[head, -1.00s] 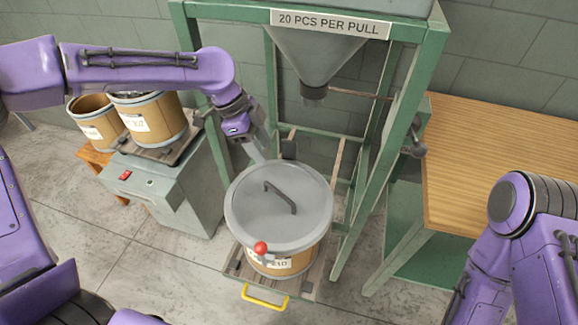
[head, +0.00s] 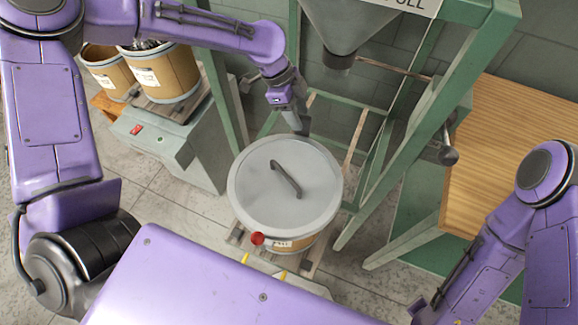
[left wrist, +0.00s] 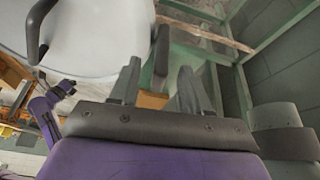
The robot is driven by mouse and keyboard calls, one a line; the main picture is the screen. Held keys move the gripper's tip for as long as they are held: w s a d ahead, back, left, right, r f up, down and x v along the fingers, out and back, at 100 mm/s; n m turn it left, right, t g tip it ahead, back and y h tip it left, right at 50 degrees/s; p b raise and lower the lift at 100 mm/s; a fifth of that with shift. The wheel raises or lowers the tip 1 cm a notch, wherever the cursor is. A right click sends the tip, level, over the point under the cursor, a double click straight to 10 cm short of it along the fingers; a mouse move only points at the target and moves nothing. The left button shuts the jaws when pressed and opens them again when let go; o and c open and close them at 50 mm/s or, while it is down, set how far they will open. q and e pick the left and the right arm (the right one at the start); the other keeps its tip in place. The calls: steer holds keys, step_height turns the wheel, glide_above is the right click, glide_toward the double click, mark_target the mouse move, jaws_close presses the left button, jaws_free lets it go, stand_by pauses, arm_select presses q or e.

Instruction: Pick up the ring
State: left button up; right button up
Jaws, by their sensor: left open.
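A drum with a round grey lid (head: 262,200) and black handle stands in the middle of the head view. I see no loose ring; a band at the lid's rim is hard to tell from the lid. A red knob (head: 257,239) sits at the rim's near side. A dark upright block (left wrist: 160,52) stands at the rim's far side. My left gripper (head: 299,124) is over that far edge. In the left wrist view its open fingers (left wrist: 158,88) lie either side of the block's line, with nothing visibly held. My right gripper is out of view.
A green frame (head: 405,130) with a grey hopper (head: 345,25) stands behind the drum. A wooden table (head: 515,150) is at right. Two open drums, one on a scale (head: 170,145), are at left. A pallet-like base (head: 310,262) lies under the lidded drum.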

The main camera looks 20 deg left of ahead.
arm_select(q)
steer(key=x, duration=0.2)
steer(key=shift+d+f, duration=0.1)
steer(key=shift+f, duration=0.25)
jaws_close()
steer(key=shift+r, duration=0.1)
